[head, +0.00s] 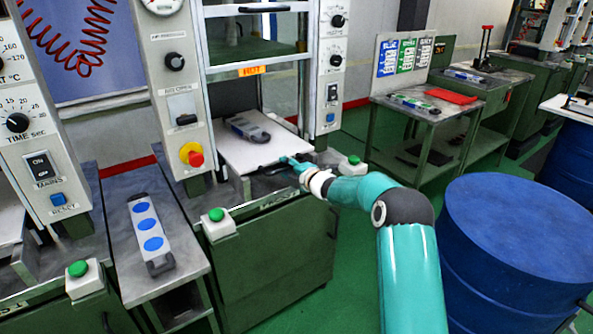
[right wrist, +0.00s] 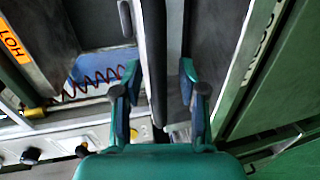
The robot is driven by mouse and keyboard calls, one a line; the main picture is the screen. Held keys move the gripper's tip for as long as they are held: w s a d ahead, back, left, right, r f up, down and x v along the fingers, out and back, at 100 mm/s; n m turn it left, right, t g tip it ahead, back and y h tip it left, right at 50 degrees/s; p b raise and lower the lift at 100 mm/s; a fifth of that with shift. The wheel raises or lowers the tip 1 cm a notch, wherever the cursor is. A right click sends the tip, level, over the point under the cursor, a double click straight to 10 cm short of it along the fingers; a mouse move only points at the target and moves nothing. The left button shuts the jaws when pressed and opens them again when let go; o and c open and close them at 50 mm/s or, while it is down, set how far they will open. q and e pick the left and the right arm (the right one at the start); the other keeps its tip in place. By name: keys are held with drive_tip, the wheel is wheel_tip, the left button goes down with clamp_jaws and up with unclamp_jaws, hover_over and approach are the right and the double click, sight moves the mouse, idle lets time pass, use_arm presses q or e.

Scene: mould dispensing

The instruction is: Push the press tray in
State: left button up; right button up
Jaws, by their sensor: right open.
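The press tray (head: 235,152) is a pale flat plate at the opening of the middle press, sticking out toward the front. A grey mould with dark parts (head: 248,129) lies on it. My right gripper (head: 286,163) is at the tray's front right edge, beside a dark bar there. In the right wrist view my right gripper (right wrist: 159,75) is open, its two fingers on either side of a long grey edge (right wrist: 154,50) and a dark strip. Whether a finger touches them, I cannot tell. My left gripper is not in view.
Green push buttons on white boxes (head: 217,222) stand at the press's front corners. A red stop button (head: 192,155) is on the left panel. A mould with blue discs (head: 151,232) lies on the left side table. A blue drum (head: 520,240) stands at the right.

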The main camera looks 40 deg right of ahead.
drive_tip(key=v, duration=1.2)
drive_tip(key=shift+w+f, duration=0.1)
